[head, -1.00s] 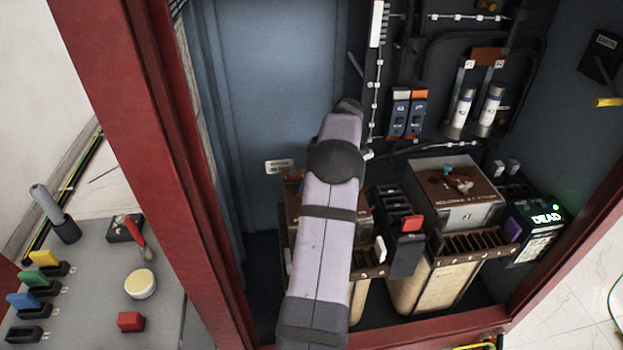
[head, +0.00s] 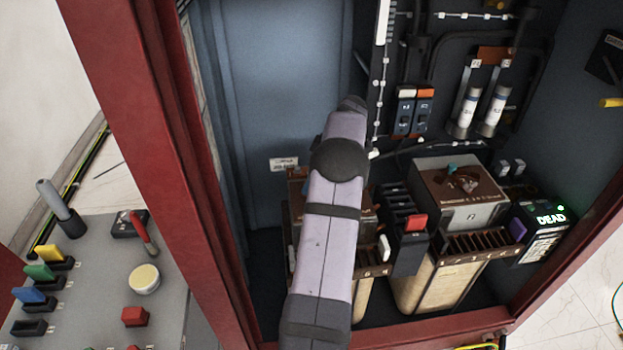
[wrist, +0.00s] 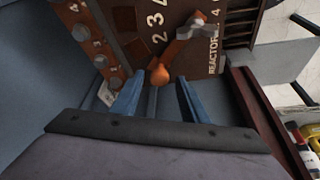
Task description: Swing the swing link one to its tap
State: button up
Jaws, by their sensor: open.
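In the wrist view, a copper-coloured swing link (wrist: 182,44) with a rounded orange knob (wrist: 159,75) lies on a brown plate (wrist: 148,20) marked 2, 3, 4 and REACTOR. My gripper (wrist: 158,90) is open, its two blue fingers spread to either side of the knob's near side. I cannot tell whether they touch it or how deep they reach. In the head view my arm covers most of this unit and hides the gripper and link. The link's number is not readable.
A copper strip with bolts (wrist: 98,45) runs left of the plate. In the head view, a second boxed unit (head: 470,215) with its own link stands to the right, beside a DEAD display (head: 545,220). The red cabinet frame (head: 150,150) borders the space. A control panel (head: 90,270) stands at left.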

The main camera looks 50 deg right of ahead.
jog(key=shift+r, duration=0.1)
jog(key=v, duration=0.7)
jog(key=shift+b, duration=0.45)
